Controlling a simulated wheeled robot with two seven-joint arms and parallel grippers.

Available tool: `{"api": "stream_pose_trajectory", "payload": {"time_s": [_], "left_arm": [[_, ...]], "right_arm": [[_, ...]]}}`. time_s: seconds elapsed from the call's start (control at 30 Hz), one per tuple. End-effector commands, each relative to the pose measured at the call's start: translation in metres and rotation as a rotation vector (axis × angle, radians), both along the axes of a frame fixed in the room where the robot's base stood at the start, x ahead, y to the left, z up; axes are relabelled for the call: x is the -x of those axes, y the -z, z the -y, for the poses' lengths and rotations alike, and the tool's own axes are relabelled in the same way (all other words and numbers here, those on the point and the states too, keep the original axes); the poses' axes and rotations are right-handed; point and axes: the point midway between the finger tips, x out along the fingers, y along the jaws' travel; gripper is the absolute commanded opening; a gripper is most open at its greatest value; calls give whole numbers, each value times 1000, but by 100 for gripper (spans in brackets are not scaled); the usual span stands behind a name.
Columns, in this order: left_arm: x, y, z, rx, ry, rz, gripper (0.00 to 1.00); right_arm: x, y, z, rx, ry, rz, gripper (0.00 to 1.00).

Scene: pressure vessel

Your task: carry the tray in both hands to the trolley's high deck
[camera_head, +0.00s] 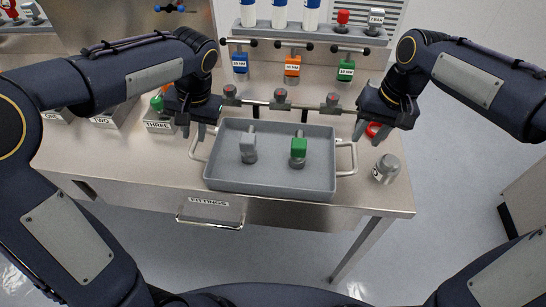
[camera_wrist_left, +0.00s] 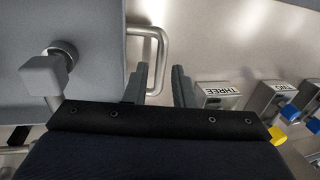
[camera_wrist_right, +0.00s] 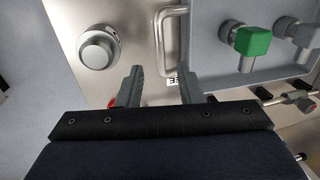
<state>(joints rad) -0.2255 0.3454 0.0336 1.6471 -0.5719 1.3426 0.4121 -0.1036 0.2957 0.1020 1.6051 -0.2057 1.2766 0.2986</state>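The grey tray (camera_head: 225,178) sits on the steel bench and carries a grey-capped fitting (camera_head: 248,147) and a green-capped fitting (camera_head: 298,150). It has a pale loop handle at each end. My left gripper (camera_head: 194,131) is open above the left handle (camera_head: 197,150); the left wrist view shows that handle (camera_wrist_left: 162,50) running between the spread fingers, apart from them. My right gripper (camera_head: 372,131) is open above and behind the right handle (camera_head: 352,160); the right wrist view shows that handle (camera_wrist_right: 159,40) between its fingers, untouched. I cannot identify the trolley.
A round metal knob (camera_head: 387,168) and a red part (camera_head: 374,130) are at the right. Block THREE (camera_head: 159,123) stands left. A grey unit (camera_head: 527,195) stands at far right, beyond open floor.

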Motion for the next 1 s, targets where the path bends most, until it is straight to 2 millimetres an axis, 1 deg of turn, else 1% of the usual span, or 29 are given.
{"api": "stream_pose_trajectory", "payload": {"time_s": [0.17,0.27,0.37,0.5,0.7,0.83,1.0], "left_arm": [[0,2,-1,1,0,-1,23],[1,10,-3,0,-2,-3,23],[1,23,-6,0,-2,-4,23],[1,45,-10,0,-1,-5,23],[0,69,-16,0,-2,-3,23],[0,75,-17,1,-1,-1,23],[0,77,-17,2,-1,0,23]], "right_arm": [[0,2,0,0,0,-1,33],[0,10,-1,0,-1,-3,33],[1,23,-4,1,-1,-4,33],[1,45,-8,1,-1,-5,33],[0,69,-12,0,0,-3,33],[0,76,-14,0,1,-1,33],[0,77,-14,-1,0,1,33]]}}
